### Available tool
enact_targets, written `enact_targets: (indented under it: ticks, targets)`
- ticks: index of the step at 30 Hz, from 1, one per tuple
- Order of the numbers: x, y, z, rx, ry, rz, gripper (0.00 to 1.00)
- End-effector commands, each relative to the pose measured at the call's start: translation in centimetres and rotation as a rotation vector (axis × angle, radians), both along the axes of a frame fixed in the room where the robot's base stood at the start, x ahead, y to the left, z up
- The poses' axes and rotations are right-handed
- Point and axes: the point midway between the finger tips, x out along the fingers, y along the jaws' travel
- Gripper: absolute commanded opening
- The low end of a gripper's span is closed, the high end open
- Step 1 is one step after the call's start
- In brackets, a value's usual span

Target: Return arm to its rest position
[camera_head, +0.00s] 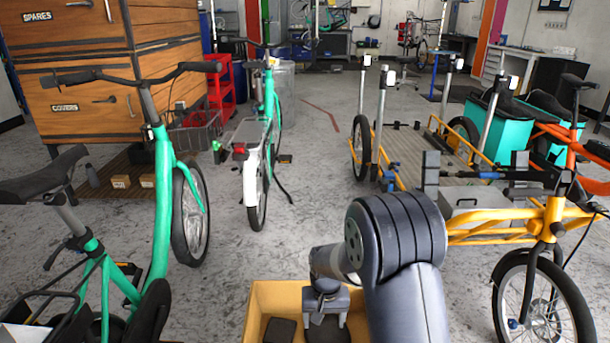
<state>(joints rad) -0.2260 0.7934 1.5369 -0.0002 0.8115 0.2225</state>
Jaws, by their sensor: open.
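My arm rises from the bottom right of the middle of the head view and bends over at its thick grey joint. My gripper (328,317) points down over the yellow-orange bin (262,297) at the bottom edge. Its two pale fingers are apart. A dark flat block lies in the bin below or between the fingers; I cannot tell whether they touch it. Another dark block (280,330) lies to the left in the bin. The bin's near part is cut off by the frame.
A green bike (165,190) stands at left, another green bike (262,130) behind. An orange-yellow cargo bike (490,220) with a wooden bed and upright posts stands at right. Wooden drawers (100,110) fill the back left. Grey floor (315,180) is clear between the bikes.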

Motion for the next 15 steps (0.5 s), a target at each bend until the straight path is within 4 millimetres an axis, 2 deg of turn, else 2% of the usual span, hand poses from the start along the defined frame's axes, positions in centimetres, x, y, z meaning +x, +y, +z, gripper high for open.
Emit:
enact_targets:
  ticks: [1, 3, 6, 15]
  targets:
    - [-0.1, 0.0, -1.5, -0.001, 0.003, 0.0, 0.7]
    - [-0.1, 0.0, -2.9, -0.001, 0.003, 0.0, 0.7]
    - [0.1, 0.0, -0.3, 0.001, -0.003, 0.0, 0.7]
    - [0.0, 0.0, 2.8, 0.0, -0.001, 0.0, 0.7]
